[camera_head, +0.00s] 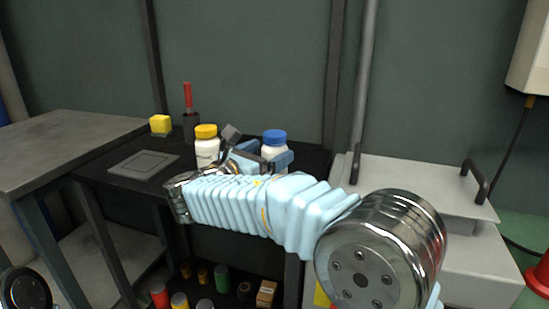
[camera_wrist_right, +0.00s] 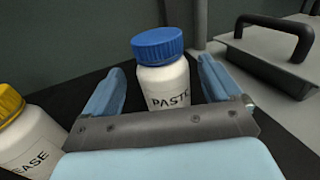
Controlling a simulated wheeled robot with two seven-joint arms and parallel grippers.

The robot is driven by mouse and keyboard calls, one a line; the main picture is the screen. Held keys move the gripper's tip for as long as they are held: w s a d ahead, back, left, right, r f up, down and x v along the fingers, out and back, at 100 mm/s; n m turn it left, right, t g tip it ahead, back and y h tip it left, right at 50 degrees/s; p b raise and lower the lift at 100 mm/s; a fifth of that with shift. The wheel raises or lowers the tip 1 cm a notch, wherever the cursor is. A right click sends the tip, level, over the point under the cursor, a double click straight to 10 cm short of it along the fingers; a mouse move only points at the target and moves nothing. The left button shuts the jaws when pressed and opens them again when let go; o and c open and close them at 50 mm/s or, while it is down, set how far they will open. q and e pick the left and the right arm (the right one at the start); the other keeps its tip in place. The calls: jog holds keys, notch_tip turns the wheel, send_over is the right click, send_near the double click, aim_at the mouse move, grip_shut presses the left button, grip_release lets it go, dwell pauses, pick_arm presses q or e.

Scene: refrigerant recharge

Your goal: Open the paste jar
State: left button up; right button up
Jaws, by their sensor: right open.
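The paste jar (camera_wrist_right: 168,85) is a white bottle with a blue lid (camera_wrist_right: 157,44) and the word PASTE on it. It stands upright on the black table, its lid on. In the head view the jar's blue lid (camera_head: 274,137) shows behind my right gripper (camera_head: 264,158), which hides part of its body. My right gripper (camera_wrist_right: 160,90) is open, with one blue finger on each side of the jar. I see gaps between jar and fingers in the right wrist view. My left gripper is not in view.
A white jar with a yellow lid (camera_head: 206,145), marked EASE as far as visible, stands left of the paste jar. A yellow block (camera_head: 160,125) and a red-handled tool (camera_head: 188,97) stand farther left. A grey chest with black handles (camera_head: 420,185) is at right.

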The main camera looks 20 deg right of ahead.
aim_at(279, 148)
jog(key=x, duration=0.4)
jog(key=shift+w+d+f, duration=0.1)
jog(key=shift+d, duration=0.2)
jog(key=c, duration=1.2)
